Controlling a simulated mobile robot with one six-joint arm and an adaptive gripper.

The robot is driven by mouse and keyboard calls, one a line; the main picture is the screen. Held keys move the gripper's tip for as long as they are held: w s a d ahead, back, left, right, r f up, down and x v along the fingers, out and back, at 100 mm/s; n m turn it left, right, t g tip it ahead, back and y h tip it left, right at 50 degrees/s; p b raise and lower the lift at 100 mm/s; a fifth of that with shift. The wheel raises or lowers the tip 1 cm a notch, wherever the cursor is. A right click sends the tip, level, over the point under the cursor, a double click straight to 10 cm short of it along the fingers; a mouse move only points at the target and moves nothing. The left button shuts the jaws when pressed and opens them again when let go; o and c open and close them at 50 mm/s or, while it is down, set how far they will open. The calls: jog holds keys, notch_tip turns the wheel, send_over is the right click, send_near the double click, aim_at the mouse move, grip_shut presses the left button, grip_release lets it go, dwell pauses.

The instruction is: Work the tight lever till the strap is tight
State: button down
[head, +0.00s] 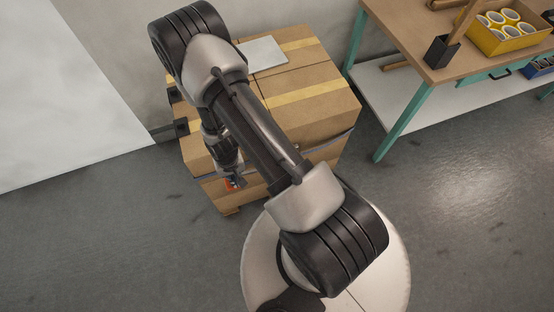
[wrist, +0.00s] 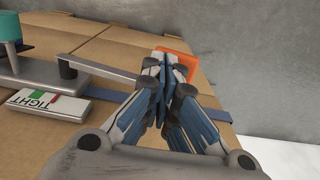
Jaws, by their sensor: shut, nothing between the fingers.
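The strap tightener sits on the side of a cardboard box stack. In the wrist view its grey plate (wrist: 35,72) carries a teal knob (wrist: 9,32) and a black pivot (wrist: 67,68). A grey lever arm (wrist: 98,68) runs from the pivot toward my fingers. A white label (wrist: 45,106) reads TIGHT, with green and red marks. An orange piece (wrist: 182,63) shows behind my fingertips and also low on the boxes in the head view (head: 230,185). My gripper (wrist: 166,66) is shut and empty, in front of the orange piece; contact cannot be told. The blue strap (wrist: 217,115) shows right of my fingers.
The box stack (head: 312,107) has yellow tape and a white sheet (head: 263,53) on top. A black bracket (head: 175,129) sits at its left. A workbench (head: 400,40) with a yellow bin (head: 497,40) stands at the right. Floor is open at the left.

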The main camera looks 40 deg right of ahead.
jog(key=shift+f+b, duration=1.35)
jog(key=shift+f, duration=1.25)
notch_tip(320, 180, up, 10)
jog(key=p, duration=0.7)
jog(key=shift+r, duration=0.15)
jog(key=shift+f+b, duration=3.5)
jog(key=shift+f, duration=1.65)
notch_tip(320, 180, up, 10)
jog(key=p, duration=0.7)
jog(key=shift+r, duration=0.1)
